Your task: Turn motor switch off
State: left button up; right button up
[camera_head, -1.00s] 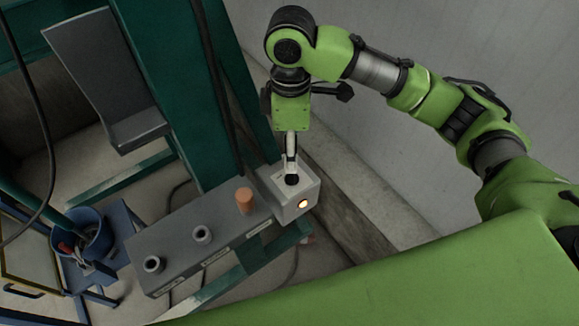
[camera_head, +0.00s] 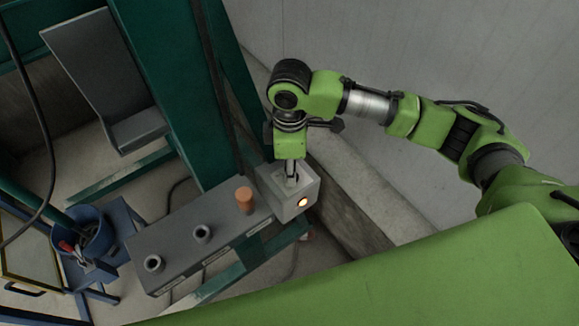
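The motor switch box (camera_head: 287,192) is a small light grey box at the right end of the grey control panel. A lit orange-yellow lamp (camera_head: 303,202) glows on its front face. My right gripper (camera_head: 291,183) points down over the top of the box, with its fingertips at or very near the top. The switch itself is hidden by the gripper. The fingers are too small and partly covered to tell whether they are open or shut. My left gripper is not in view.
A blue bucket (camera_head: 88,232) is at the left. A pale wall is at the right.

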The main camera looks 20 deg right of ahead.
jog(key=shift+s+r+n+p, duration=0.1)
jog(key=shift+r+n+p, duration=0.1)
jog(key=shift+n+p, duration=0.75)
jog(key=n+p, duration=0.4)
jog(key=shift+s, duration=0.1)
jog(key=n+p, duration=0.2)
jog(key=n, duration=0.1)
jog(key=shift+n+p, duration=0.25)
jog(key=shift+p, duration=0.1)
jog(key=shift+s+f+n+p, duration=0.15)
jog(key=shift+n+p, duration=0.75)
jog(key=shift+n, duration=1.4)
jog(key=o, duration=1.1)
